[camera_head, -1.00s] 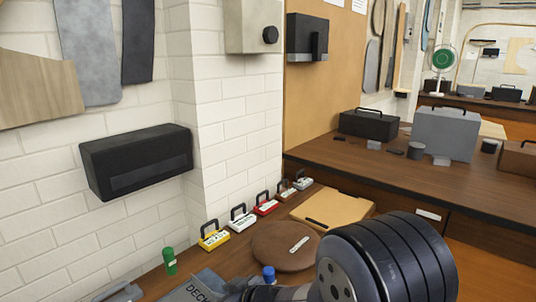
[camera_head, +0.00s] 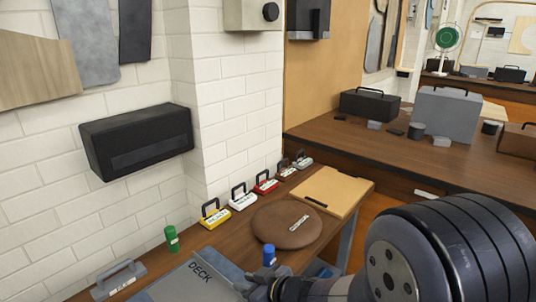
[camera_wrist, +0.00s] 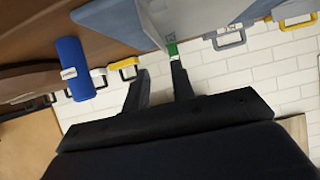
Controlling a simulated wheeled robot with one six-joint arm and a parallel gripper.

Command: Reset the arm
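My arm (camera_head: 450,258) fills the lower right of the head view, reaching left low over the near workbench. My gripper (camera_wrist: 160,70) shows in the wrist view with its two black fingers apart and nothing visible between them. In the head view the gripper end is small, dark and partly cut off by the bottom edge, close to a blue cylinder (camera_head: 269,256). The blue cylinder also shows in the wrist view (camera_wrist: 74,68), to the left of the fingers. A green cylinder (camera_wrist: 172,48) appears beyond the right fingertip.
The near bench holds a grey DECK board (camera_head: 190,280), a grey handled block (camera_head: 118,279), a green cylinder (camera_head: 171,238), a round brown disc (camera_head: 287,226), a tan board (camera_head: 330,190) and several labelled handled blocks (camera_head: 215,214). A black box (camera_head: 137,140) hangs on the brick wall.

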